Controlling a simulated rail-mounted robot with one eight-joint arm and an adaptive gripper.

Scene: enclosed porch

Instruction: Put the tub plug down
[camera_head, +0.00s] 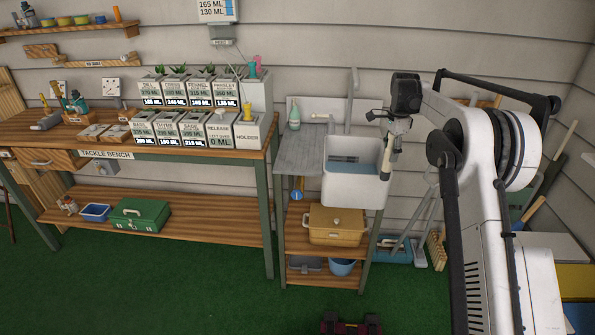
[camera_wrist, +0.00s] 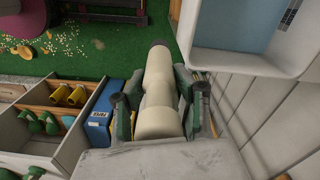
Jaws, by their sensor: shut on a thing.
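The tub plug, a long cream piece with a dark end, is held in my gripper (camera_wrist: 155,105) in the wrist view; the plug's cream body (camera_wrist: 157,92) shows between the fingers. In the head view my gripper (camera_head: 381,118) is at the right side of the white tub, with the pale plug (camera_head: 387,160) hanging below it. The plug overlaps the tub's right rim in the picture; I cannot tell whether they touch. The white tub (camera_head: 353,193) holds bluish water and also shows in the wrist view (camera_wrist: 225,62).
A grey drainboard (camera_head: 298,152) with a pale green bottle (camera_head: 294,115) lies left of the tub. The workbench (camera_head: 185,153) with labelled planters is farther left. A brush (camera_head: 436,250) leans right of the stand.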

